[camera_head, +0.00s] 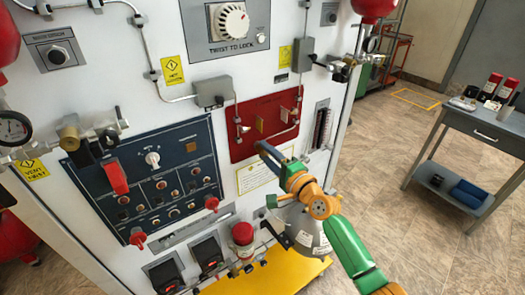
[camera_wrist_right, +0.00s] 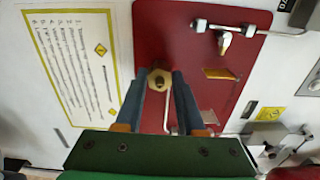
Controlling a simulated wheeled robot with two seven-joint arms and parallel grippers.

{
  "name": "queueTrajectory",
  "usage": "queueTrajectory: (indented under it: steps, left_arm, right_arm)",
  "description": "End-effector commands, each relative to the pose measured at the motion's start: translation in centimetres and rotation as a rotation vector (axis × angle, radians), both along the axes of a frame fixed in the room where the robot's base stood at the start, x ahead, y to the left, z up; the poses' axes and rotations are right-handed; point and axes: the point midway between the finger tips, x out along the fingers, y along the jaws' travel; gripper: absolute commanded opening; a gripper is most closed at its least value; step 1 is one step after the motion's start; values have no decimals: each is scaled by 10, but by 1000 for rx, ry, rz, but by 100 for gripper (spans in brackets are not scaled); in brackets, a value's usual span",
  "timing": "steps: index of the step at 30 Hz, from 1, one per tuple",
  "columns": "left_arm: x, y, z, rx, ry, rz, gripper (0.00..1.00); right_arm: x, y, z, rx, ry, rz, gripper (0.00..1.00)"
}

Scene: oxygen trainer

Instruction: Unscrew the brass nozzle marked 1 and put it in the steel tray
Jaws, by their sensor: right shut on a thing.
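The brass nozzle (camera_wrist_right: 158,80) is a hex-shaped piece with a dark centre, seen in the wrist view near the edge of the red panel (camera_wrist_right: 160,30). My right gripper (camera_wrist_right: 158,84) is shut on it, one blue finger on each side. I cannot read a number on it, and I cannot tell whether it is still seated in the panel. In the head view my right gripper (camera_head: 264,150) reaches the lower part of the red panel (camera_head: 250,108) and hides the nozzle. I cannot make out the steel tray clearly. My left gripper is out of view.
A silver fitting (camera_wrist_right: 224,40) with a pipe sits on the panel beside the grip. A blue switch panel (camera_head: 150,180) with red knobs is to the left. A grey side table (camera_head: 480,128) with bottles stands at the right. The floor (camera_head: 400,150) between is clear.

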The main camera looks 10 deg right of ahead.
Motion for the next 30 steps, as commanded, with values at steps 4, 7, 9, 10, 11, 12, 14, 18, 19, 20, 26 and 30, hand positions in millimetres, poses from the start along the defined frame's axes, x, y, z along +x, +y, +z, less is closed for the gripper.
queueTrajectory:
  steps: [4,7,9,10,11,12,14,18,19,20,26,30]
  left_arm:
    - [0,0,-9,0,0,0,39]
    - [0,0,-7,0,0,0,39]
    - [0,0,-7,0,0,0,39]
    - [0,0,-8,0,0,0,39]
    - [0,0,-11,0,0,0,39]
    - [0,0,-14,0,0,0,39]
    - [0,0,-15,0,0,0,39]
    - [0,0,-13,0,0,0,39]
    - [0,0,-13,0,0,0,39]
    - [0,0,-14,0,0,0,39]
    - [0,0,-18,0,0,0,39]
    - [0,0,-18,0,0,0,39]
  right_arm:
    - [0,0,-2,-230,-82,2,0]
    - [0,0,-1,-232,-82,1,0]
    - [0,0,-1,-231,-82,1,0]
    - [0,0,-2,-248,-88,1,0]
    - [0,0,-3,-303,-108,1,0]
    - [0,0,-4,-401,-143,2,0]
    - [0,0,-3,-501,-181,1,0]
    - [0,0,-1,-514,-184,2,0]
    - [0,0,-1,-514,-184,2,0]
    - [0,0,-2,-525,-188,2,0]
    - [-1,0,-2,-797,-287,3,0]
    - [-1,0,-2,-822,-296,3,0]
